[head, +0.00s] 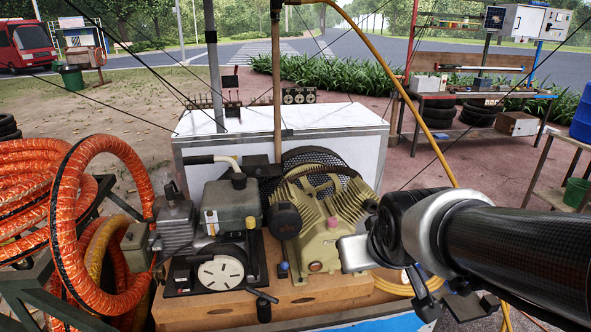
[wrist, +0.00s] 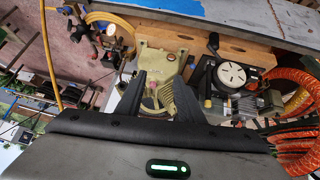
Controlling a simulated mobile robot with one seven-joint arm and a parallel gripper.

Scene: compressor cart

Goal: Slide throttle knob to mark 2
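The small engine (head: 222,262), with a round white disc on its front, stands on the wooden base left of the beige compressor (head: 330,235). I cannot tell which small part is the throttle knob, and no numbered marks are readable. A dark lever (head: 263,305) sticks out low at the engine's front right. A blue knob (head: 283,269) sits between the two machines. In the wrist view, my gripper (wrist: 160,82) is open, its two black fingers apart and pointing towards the compressor. Nothing is visibly held. The engine (wrist: 228,80) is to the right of the fingers there.
Orange ribbed hoses (head: 110,160) are coiled left of the engine. A white box (head: 345,135) and a thin pole (head: 277,80) stand behind the machines. A yellow hose (head: 425,115) arches over the right side. A workbench (head: 475,98) stands farther back.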

